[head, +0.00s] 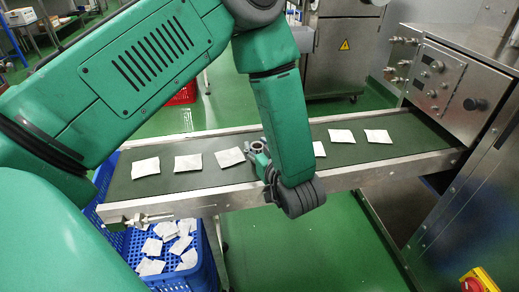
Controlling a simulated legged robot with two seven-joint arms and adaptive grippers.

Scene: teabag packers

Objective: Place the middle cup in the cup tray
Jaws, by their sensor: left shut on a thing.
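No cup or cup tray can be made out in the head view. My left gripper (256,154) reaches over the near side of the green conveyor belt (205,181), pointing up-left from the dark wrist. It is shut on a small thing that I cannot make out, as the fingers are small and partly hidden. A white packet (230,157) lies tilted on the belt just left of the fingers; I cannot tell whether they touch. My right gripper is not in view.
More white packets (188,162) lie along the belt, one partly behind my forearm (319,149). A blue crate (208,258) with several packets stands below the belt's left end. A steel control panel (436,80) stands at the right. Green floor (300,255) is clear in front.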

